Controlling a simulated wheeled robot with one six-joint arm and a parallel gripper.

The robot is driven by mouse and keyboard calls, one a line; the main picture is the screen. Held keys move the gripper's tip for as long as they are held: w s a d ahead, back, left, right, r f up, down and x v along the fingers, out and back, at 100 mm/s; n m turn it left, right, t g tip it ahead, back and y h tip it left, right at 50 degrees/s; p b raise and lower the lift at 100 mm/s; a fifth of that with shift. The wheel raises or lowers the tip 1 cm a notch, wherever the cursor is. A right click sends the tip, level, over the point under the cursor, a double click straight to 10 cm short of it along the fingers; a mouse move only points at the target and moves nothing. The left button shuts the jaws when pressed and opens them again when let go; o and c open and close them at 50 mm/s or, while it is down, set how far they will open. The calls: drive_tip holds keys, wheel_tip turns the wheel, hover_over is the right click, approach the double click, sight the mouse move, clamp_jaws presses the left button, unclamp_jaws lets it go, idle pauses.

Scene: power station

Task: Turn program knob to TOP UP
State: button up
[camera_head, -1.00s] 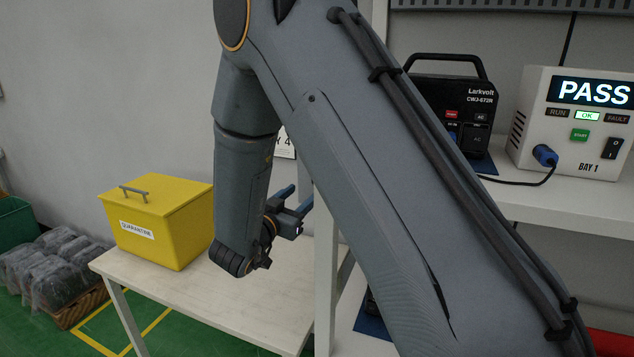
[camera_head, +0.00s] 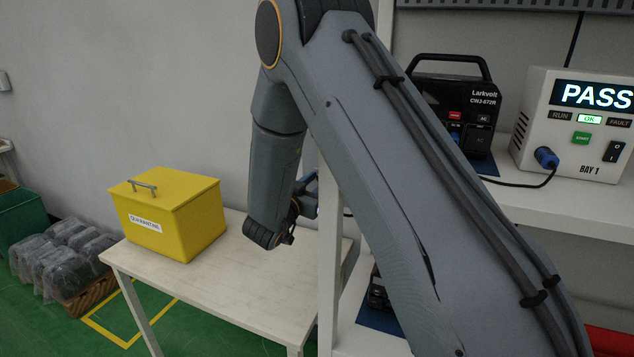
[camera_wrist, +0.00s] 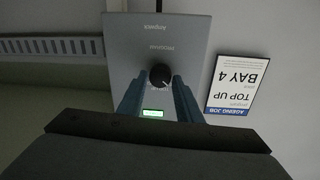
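In the wrist view, which is upside down, a grey charger panel (camera_wrist: 130,45) carries a round black program knob (camera_wrist: 160,75) with a pale mark on its lower right edge. The dial lettering is too small to read. A lit green display (camera_wrist: 153,113) sits nearer my wrist. A card (camera_wrist: 236,84) beside the panel reads "TOP UP" and "BAY 4". My gripper (camera_wrist: 159,84) is open, its two blue fingers apart on either side of the knob; contact cannot be told. In the head view my gripper (camera_head: 306,198) is mostly hidden behind my arm.
A yellow quarantine box (camera_head: 172,215) stands on a pale table (camera_head: 235,285). A shelf (camera_head: 560,212) at right holds a black Larkvolt unit (camera_head: 455,105) and a white tester (camera_head: 575,125) showing PASS. A slotted rail (camera_wrist: 50,46) runs beside the panel.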

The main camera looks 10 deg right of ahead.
drive_tip(key=c, duration=0.6)
drive_tip(key=shift+m+b, duration=0.3)
drive_tip(key=shift+b, duration=0.05)
drive_tip(key=shift+m+y+b, duration=0.4)
drive_tip(key=shift+m+b, duration=3.35)
drive_tip(key=shift+m, duration=0.65)
drive_tip(key=o, duration=1.1)
drive_tip(key=shift+d, duration=0.1)
